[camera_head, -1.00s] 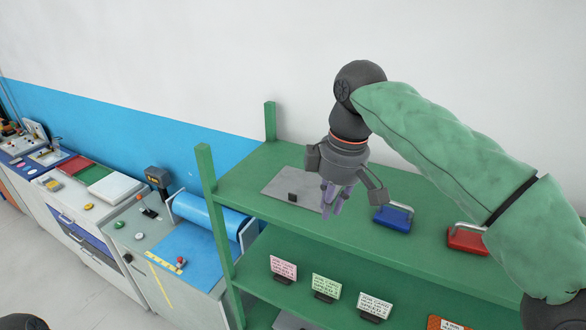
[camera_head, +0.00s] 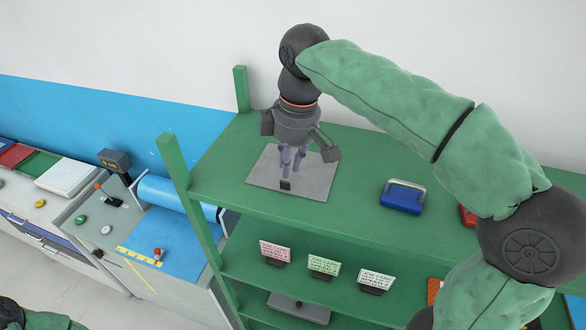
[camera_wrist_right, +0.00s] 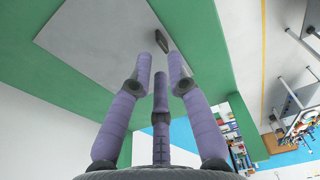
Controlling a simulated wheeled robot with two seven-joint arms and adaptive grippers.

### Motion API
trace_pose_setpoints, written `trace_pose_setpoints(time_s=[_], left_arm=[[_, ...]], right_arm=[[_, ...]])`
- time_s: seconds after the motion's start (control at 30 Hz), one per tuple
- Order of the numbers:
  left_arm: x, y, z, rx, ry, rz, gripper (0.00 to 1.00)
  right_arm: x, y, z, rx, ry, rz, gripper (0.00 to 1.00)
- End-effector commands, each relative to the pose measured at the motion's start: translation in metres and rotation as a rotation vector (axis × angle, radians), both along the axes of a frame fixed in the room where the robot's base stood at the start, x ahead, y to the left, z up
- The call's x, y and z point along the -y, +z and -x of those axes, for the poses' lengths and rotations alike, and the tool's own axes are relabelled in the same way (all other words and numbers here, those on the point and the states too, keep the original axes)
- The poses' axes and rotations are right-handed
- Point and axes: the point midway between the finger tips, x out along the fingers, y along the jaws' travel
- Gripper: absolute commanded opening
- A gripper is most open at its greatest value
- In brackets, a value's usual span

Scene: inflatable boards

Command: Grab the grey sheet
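The grey sheet (camera_head: 312,187) lies flat on the top shelf of a green rack, with a small dark handle (camera_head: 285,185) near its front edge. My right gripper (camera_head: 291,168) hangs over the sheet, fingers pointing down, just behind the handle in the picture. In the right wrist view, the sheet (camera_wrist_right: 95,35) and its handle (camera_wrist_right: 162,40) lie beyond the fingertips (camera_wrist_right: 160,68). The fingers are apart with nothing between them; I cannot tell whether they touch the sheet. My left gripper is not in view.
A blue box with a handle (camera_head: 403,197) stands right of the sheet on the green shelf (camera_head: 360,150); a red one is partly behind my arm. A rack post (camera_head: 185,185) rises at left. Cards (camera_head: 323,265) stand on the shelf below. A grey plate (camera_head: 300,307) lies lower.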

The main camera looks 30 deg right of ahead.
Motion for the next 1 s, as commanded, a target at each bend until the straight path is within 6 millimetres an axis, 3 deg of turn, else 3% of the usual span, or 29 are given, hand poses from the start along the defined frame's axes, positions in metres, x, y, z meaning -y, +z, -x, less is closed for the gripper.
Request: trace_pose_setpoints(time_s=[0.43,0.73,0.8,1.0], left_arm=[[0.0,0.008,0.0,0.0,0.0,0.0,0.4],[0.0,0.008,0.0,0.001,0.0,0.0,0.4],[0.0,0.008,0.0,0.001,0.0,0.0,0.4],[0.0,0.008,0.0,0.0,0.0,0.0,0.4]], right_arm=[[-0.003,-0.048,-0.006,-0.001,-0.001,0.0,0.18],[-0.004,-0.052,-0.007,0.001,-0.001,0.0,0.18],[-0.004,-0.052,-0.007,0.001,-0.001,0.0,0.01],[-0.004,-0.052,-0.007,0.001,-0.001,-0.001,0.0]])
